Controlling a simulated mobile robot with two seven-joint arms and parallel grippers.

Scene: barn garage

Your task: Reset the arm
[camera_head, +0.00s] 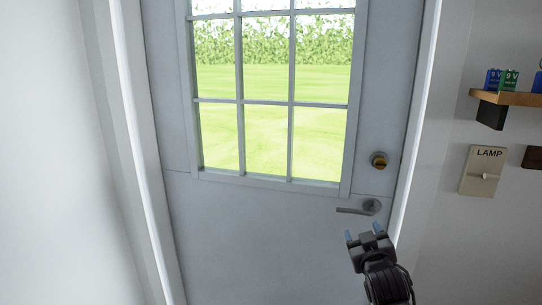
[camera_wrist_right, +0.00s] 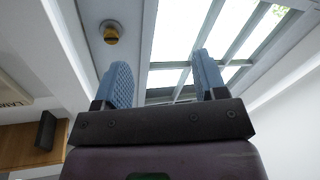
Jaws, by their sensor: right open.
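My right gripper (camera_head: 363,234) is in front of the door, just below the door handle (camera_head: 358,208) in the head view. Its two blue fingertips are apart with nothing between them. In the right wrist view the open fingers of the right gripper (camera_wrist_right: 161,85) point up toward the door window, with a gap between them. Whether the gripper touches the door or handle cannot be told, but no contact shows. My left gripper is not in either view.
A grey door (camera_head: 255,235) with a paned window fills the middle, with a brass lock (camera_head: 379,160) above the handle. On the right wall are a LAMP switch (camera_head: 482,171) and a wooden shelf (camera_head: 515,97) holding 9 V batteries (camera_head: 510,79). A white wall stands at left.

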